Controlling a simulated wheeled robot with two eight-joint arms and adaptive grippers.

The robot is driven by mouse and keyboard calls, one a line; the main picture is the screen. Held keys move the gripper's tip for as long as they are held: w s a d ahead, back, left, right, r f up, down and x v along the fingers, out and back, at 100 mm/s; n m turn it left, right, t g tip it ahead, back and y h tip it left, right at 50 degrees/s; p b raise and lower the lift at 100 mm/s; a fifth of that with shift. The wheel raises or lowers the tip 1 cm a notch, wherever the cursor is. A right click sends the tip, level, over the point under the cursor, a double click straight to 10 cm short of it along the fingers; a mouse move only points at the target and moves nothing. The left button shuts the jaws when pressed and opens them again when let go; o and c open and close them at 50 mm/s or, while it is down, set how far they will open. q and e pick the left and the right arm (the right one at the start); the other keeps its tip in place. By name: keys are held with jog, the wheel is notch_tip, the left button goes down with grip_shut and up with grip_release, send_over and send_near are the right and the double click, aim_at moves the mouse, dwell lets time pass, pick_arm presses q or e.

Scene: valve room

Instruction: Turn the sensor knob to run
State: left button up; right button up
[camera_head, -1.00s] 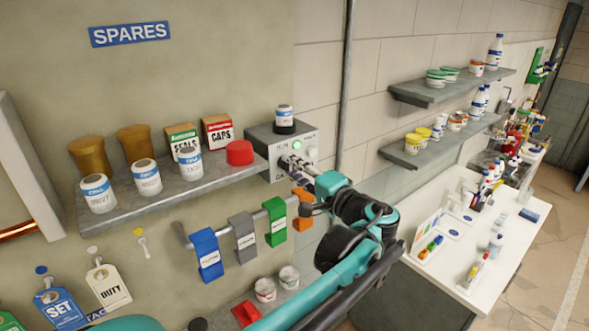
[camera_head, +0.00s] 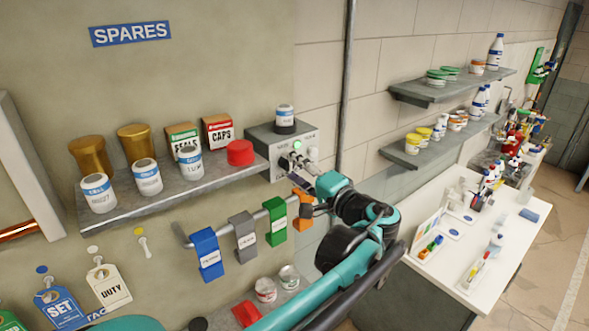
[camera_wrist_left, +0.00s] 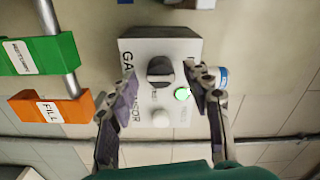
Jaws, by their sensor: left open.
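The grey sensor box (camera_head: 262,137) with a pale front panel is mounted on the wall at the right end of the spares shelf. In the left wrist view its panel (camera_wrist_left: 140,48) carries a dark round knob (camera_wrist_left: 160,68), a lit green lamp (camera_wrist_left: 182,93) and a white round button (camera_wrist_left: 160,118). The lettering is partly covered by my fingers, so I cannot read the knob's setting. My left gripper (camera_head: 297,162) is open in front of the panel. In the wrist view its fingers (camera_wrist_left: 161,82) stand on either side of the knob, with no clear contact. My right gripper is not in view.
A labelled jar (camera_head: 285,114) stands on the box. The shelf (camera_head: 165,200) left of it holds a red cap (camera_head: 240,152), cartons and jars. Below, a rail carries blue, grey, green (camera_head: 276,222) and orange (camera_head: 303,203) tags, the orange one close to my left wrist.

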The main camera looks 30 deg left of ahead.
pick_arm(q)
jog(key=v, duration=1.2)
jog(key=shift+a, duration=0.1)
jog(key=s+a+f+h+b, duration=0.25)
jog(key=f+b, duration=0.25)
jog(key=f, duration=0.5)
jog(key=s+a+f+g+h+b, duration=0.1)
jog(key=s+f+h+b, duration=0.25)
jog(key=f, duration=0.75)
jog(key=s+a+f+h+b, duration=0.25)
jog(key=f+b, duration=0.25)
jog(key=f, duration=0.5)
jog(key=s+d+f+h+b, duration=0.1)
jog(key=d+f+h+b, duration=0.1)
jog(key=f, duration=0.4)
jog(key=s+d+f+n+h+b, duration=0.1)
jog(key=s+d+f+h+b, duration=0.1)
jog(key=f, duration=0.5)
jog(key=s+d+f+n+t+h+b, duration=0.1)
jog(key=s+d+f+h+b, duration=0.1)
jog(key=d+f+h+b, duration=0.2)
notch_tip(320, 180, down, 3)
jog(key=d+b, duration=0.1)
jog(key=b, duration=0.2)
jog(key=shift+s, duration=0.25)
jog(key=shift+d+f, duration=0.15)
